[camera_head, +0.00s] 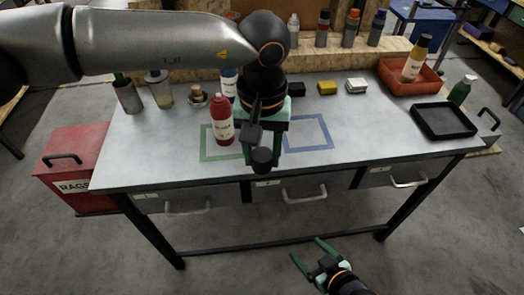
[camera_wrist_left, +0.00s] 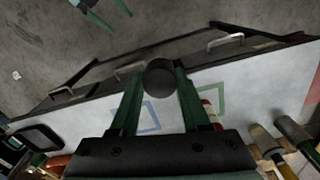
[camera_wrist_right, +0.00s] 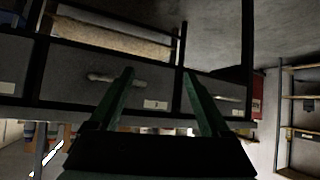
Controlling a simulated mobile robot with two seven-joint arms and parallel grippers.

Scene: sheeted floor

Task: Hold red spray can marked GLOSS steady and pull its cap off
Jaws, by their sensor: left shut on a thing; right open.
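The label's word is too small to read. The can's top looks narrow and red, with no wide cap on it. My left gripper (camera_head: 259,146) is just right of the can, shut on a dark round cap (camera_head: 262,158). The cap also shows between the fingertips in the left wrist view (camera_wrist_left: 160,77), apart from the can. My right gripper (camera_head: 307,249) is open and empty, low in front of the table; its spread fingers show in the right wrist view (camera_wrist_right: 157,76).
A blue outlined square (camera_head: 328,132) on the table is empty. A black tray (camera_head: 443,121) and a red bin (camera_head: 408,78) with a bottle are at the right. Small blocks and several containers line the back. A red RAGS box (camera_head: 78,165) stands left.

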